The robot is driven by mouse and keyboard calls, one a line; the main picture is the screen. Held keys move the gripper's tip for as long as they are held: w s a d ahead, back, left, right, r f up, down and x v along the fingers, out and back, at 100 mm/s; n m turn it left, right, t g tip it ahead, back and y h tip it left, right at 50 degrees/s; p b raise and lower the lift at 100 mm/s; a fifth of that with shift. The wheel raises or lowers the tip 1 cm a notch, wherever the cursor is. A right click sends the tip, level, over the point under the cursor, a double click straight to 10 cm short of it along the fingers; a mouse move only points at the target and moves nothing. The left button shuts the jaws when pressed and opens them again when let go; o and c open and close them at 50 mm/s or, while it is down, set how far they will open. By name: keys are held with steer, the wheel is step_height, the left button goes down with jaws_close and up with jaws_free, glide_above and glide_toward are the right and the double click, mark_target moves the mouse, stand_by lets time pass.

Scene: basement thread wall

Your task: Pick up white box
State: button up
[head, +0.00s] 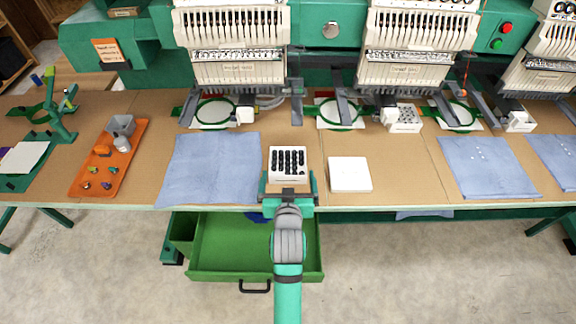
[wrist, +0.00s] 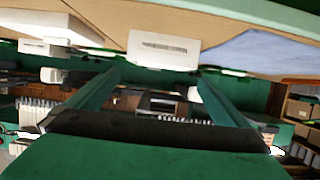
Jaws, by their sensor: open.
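A white box with several black round pieces in its top (head: 288,160) sits near the table's front edge in the head view. A plain flat white box (head: 350,174) lies just to its right. My gripper (head: 289,187) is open at the near side of the box with black pieces, one finger toward each side of it. In the wrist view, which looks upside down, a white box face with a grey slotted patch (wrist: 163,48) shows ahead, between and beyond my open fingers (wrist: 155,85). Nothing is between the fingers.
Blue cloth (head: 208,168) lies left, more blue cloth (head: 487,166) right. An orange tray (head: 110,157) with small items is far left. Embroidery heads and hoops (head: 213,112) stand behind, with a white perforated box (head: 404,118). A green drawer (head: 232,245) stands open below the table.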

mark_target(288, 158)
steer(key=x, duration=0.5)
steer(key=shift+w+f, duration=0.1)
steer(key=shift+w, duration=0.2)
steer(key=x, duration=0.5)
steer(key=shift+s+f, duration=0.15)
steer(key=shift+f, duration=0.05)
steer(key=shift+r, duration=0.1)
steer(key=c, duration=1.1)
